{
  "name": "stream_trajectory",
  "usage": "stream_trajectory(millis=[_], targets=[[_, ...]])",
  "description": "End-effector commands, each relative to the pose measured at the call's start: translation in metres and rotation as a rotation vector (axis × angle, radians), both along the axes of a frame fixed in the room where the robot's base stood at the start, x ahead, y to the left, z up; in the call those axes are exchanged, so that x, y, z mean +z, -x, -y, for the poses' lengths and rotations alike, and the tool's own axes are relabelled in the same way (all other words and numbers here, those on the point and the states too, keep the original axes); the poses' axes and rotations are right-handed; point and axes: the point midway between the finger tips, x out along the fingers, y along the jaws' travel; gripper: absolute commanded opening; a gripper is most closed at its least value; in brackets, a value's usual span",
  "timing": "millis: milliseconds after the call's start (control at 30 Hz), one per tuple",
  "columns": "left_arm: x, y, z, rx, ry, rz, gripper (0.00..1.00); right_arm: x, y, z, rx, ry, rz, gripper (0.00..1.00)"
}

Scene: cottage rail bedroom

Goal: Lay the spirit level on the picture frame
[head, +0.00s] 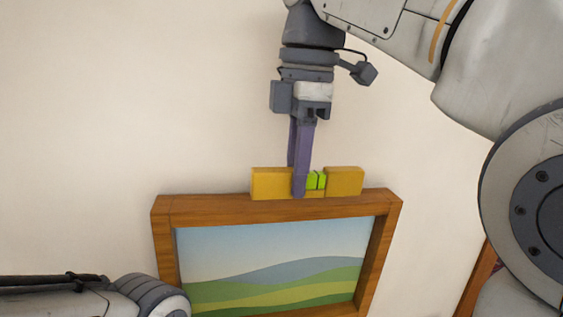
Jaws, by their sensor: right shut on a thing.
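The spirit level (272,183) is a short yellow bar with a bright green vial (316,180) near its middle. It is at the top edge of the picture frame (212,209), a brown wooden frame around a painted landscape of hills and sky. The level lies along the frame's top rail, and its lower edge appears to meet the rail. My right gripper (299,190) comes down from above with its purple fingers shut on the level, just left of the vial. The fingers hide part of the level. My left gripper is not in view; only part of my left arm shows at the lower left.
The pale wall (90,120) behind is bare to the left of the picture frame. Another brown wooden edge (474,281) shows at the lower right, partly hidden by my right arm.

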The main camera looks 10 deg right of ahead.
Motion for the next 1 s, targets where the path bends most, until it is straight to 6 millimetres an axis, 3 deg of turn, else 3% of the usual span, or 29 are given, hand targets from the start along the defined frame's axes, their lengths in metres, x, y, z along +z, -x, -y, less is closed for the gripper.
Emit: stream_trajectory(millis=[367, 1000], targets=[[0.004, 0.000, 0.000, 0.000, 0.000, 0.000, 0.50, 0.002, 0.000, 0.002, -0.001, -0.001, 0.004, 0.00], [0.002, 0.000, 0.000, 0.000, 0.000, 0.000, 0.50, -0.016, -0.039, 0.002, -0.003, -0.001, 0.003, 0.00]])
